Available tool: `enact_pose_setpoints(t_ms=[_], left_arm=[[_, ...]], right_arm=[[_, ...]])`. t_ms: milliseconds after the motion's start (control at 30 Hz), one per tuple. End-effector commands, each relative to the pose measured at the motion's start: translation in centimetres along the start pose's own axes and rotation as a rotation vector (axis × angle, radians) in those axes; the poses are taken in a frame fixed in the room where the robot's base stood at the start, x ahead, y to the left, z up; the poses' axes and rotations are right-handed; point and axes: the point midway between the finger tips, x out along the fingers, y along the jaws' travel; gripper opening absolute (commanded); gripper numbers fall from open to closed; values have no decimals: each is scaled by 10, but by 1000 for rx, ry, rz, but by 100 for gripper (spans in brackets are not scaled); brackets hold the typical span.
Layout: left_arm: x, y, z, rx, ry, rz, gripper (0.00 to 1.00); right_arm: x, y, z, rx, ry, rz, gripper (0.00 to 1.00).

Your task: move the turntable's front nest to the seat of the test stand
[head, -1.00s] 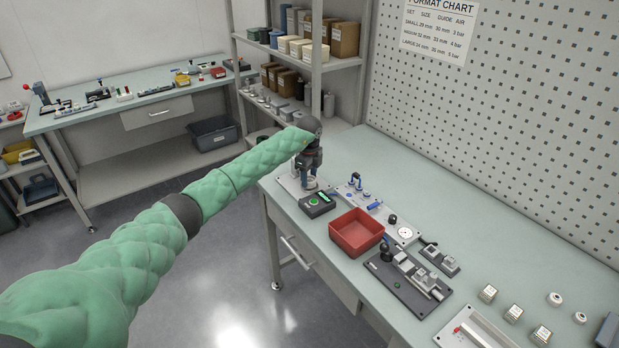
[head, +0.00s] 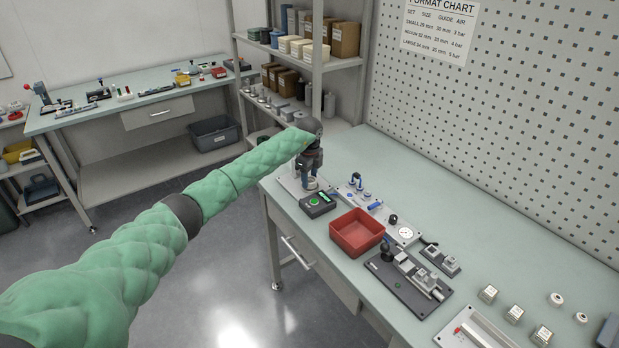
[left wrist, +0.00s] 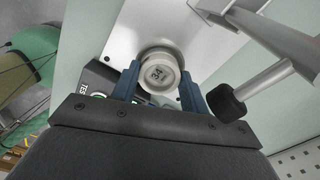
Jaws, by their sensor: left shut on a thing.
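My left gripper (head: 311,178) is at the test stand (head: 289,184), at the far end of the right-hand bench. In the left wrist view my left gripper (left wrist: 159,72) has its two blue fingers shut on the nest (left wrist: 157,75), a pale round cup with a dark mark in its middle. The nest is over the bare metal plate of the stand (left wrist: 150,22). The seat is hidden under the nest, so I cannot tell whether they touch. I cannot make out the turntable. My right gripper is not in view.
A black-tipped metal arm (left wrist: 227,100) stands close to the right finger. A control box with a green light (head: 317,203) is in front of the stand. A red tray (head: 357,232) and a dark fixture (head: 408,283) are nearer. The bench's back strip is clear.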

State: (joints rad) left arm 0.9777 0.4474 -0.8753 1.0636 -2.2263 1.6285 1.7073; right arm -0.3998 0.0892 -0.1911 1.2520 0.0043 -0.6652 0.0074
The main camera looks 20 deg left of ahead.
Motion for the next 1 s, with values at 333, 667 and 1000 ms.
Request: enact_pose_setpoints(t_ms=[333, 667, 1000], left_arm=[[4, 0, 0, 0, 0, 0, 22], [8, 0, 0, 0, 0, 0, 22], [9, 0, 0, 0, 0, 0, 54]], right_arm=[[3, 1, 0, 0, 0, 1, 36], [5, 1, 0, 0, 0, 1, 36], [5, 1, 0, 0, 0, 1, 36]])
